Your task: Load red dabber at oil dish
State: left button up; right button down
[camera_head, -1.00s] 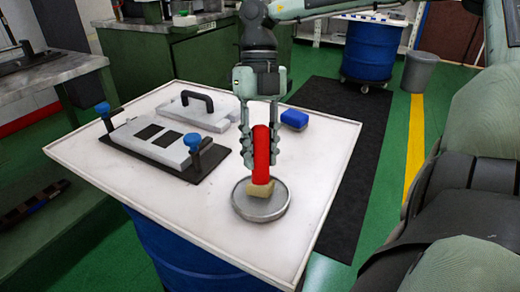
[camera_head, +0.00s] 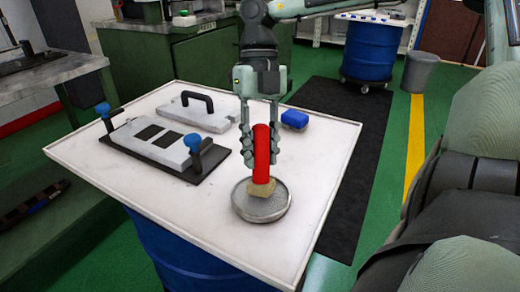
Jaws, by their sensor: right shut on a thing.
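The red dabber (camera_head: 261,160) stands upright with its tan pad (camera_head: 264,190) pointing down, at the oil dish. The oil dish (camera_head: 262,210) is a round, shallow metal dish near the front right of the white table. The pad is over the dish's far part; I cannot tell for sure whether it touches the dish floor. My right gripper (camera_head: 262,150) reaches down from above and is shut around the red handle. My left gripper is not in view.
A mould base (camera_head: 165,145) with two dark cavities and blue clamp knobs lies on the left of the white table (camera_head: 130,190). A lid with a black handle (camera_head: 197,98) lies behind it. The table's front left is clear.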

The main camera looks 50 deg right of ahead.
aim_at(260, 129)
jog(key=shift+r+p, duration=1.65)
jog(key=shift+r, duration=1.65)
jog(key=shift+f+b, duration=2)
jog(key=shift+f, duration=1.55)
